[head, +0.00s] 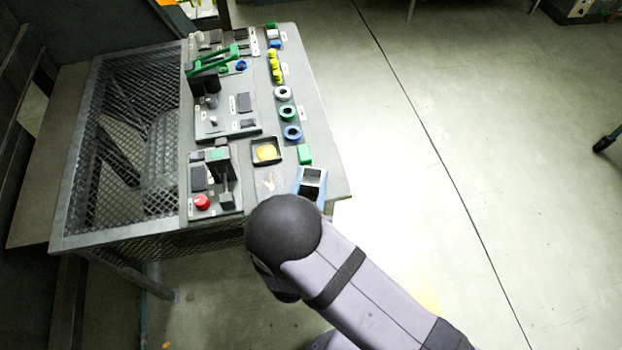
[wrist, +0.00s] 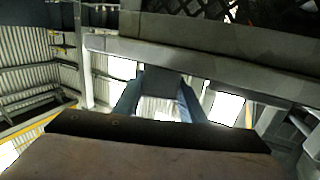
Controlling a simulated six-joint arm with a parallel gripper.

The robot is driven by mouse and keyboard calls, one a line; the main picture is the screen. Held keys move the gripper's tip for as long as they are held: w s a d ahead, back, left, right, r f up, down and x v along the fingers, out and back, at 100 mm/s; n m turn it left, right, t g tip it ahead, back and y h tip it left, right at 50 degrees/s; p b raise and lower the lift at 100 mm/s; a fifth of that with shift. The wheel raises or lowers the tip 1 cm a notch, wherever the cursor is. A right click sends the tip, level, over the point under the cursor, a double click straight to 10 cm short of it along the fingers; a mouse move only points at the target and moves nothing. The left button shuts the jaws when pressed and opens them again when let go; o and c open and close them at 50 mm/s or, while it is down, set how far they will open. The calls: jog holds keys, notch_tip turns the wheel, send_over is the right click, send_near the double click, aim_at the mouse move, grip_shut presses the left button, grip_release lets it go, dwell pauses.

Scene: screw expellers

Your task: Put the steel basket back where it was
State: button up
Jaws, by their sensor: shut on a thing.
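In the wrist view, two blue-grey fingers of my gripper (wrist: 156,106) stand up from a dark band. They are shut on a dark grey piece (wrist: 158,79) between their ends. I cannot tell whether this piece is the steel basket. In the head view, a light blue frame with dark panels (head: 311,184), which looks like my gripper, shows beyond the round black joint of my arm, at the table's near right corner. My arm hides part of it. No basket can be clearly made out elsewhere.
The grey table (head: 327,150) carries control panels, a red button (head: 202,202), a square tray with yellow contents (head: 266,151), several coloured rings and a green block (head: 304,154). Dark mesh (head: 110,140) covers its left side. The floor at right (head: 480,130) is clear.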

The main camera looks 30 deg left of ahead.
jog(key=shift+f, duration=0.1)
jog(key=shift+f, duration=0.15)
jog(key=o, duration=1.1)
jog(key=shift+s+r, duration=0.15)
jog(key=shift+r, duration=0.05)
jog(key=b+v, duration=0.2)
jog(key=v, duration=0.9)
jog(key=shift+s+d, duration=0.15)
jog(key=shift+s, duration=0.2)
jog(key=shift+w+f, duration=0.1)
